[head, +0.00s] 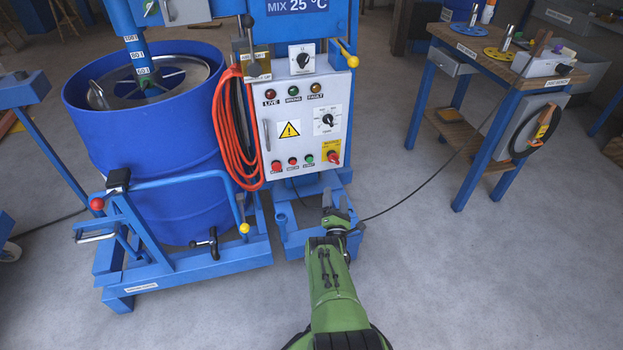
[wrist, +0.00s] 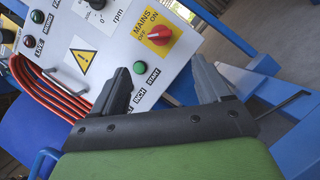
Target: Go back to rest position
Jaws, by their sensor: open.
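My gripper (wrist: 165,88) is open and empty in the wrist view, its two dark fingers spread apart in front of the grey control panel (wrist: 118,52). A green START button (wrist: 154,69) and the red MAINS switch (wrist: 158,34) on a yellow plate show between and beyond the fingers. In the head view my green arm reaches forward from the bottom, and my gripper (head: 335,200) is near the lower right of the control panel (head: 304,112), partly hidden by the wrist. From these views I cannot tell the exact gap to the panel.
A blue drum (head: 150,165) stands left of the panel in a blue frame with a clamp bar. An orange hose coil (head: 232,135) hangs between them. A workbench (head: 505,60) stands at the right, and a black cable (head: 425,183) crosses the floor. The floor (head: 480,270) at lower right is clear.

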